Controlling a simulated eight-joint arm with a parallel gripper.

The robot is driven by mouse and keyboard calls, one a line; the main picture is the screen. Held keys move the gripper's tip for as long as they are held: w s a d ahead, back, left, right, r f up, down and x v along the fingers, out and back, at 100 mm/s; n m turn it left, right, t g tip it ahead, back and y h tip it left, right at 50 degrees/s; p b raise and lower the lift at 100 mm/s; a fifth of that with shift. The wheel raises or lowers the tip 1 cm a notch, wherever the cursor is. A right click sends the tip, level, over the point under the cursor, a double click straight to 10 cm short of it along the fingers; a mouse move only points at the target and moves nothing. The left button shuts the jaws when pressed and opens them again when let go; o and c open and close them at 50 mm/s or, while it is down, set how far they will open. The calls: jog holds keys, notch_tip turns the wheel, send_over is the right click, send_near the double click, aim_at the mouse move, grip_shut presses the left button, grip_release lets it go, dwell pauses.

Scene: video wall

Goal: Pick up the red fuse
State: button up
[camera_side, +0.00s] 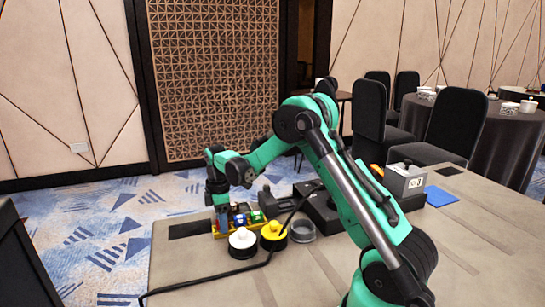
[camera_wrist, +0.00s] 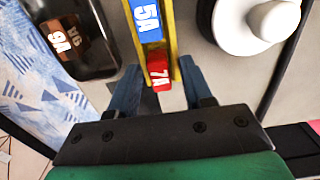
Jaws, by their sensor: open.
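The red fuse (camera_wrist: 159,74), marked 7A, sits in a yellow rack (camera_wrist: 172,35) in the wrist view, at the rack end nearest my gripper. A blue fuse (camera_wrist: 147,20), marked 5A, sits beyond it in the same rack. My gripper (camera_wrist: 158,68) is open, with one blue finger on each side of the red fuse. I cannot tell whether the fingers touch it. In the side view my gripper (camera_side: 222,222) points down at the left end of the yellow rack (camera_side: 233,233). The red fuse is not clearly visible there.
A white round knob (camera_side: 242,239) on a black base stands close in front of the rack. A yellow one (camera_side: 273,231) and a grey dish (camera_side: 302,230) stand beside it. A black cable crosses the table.

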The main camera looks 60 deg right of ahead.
grip_shut()
jog(key=shift+r, duration=0.1)
jog(key=shift+r, duration=2.65)
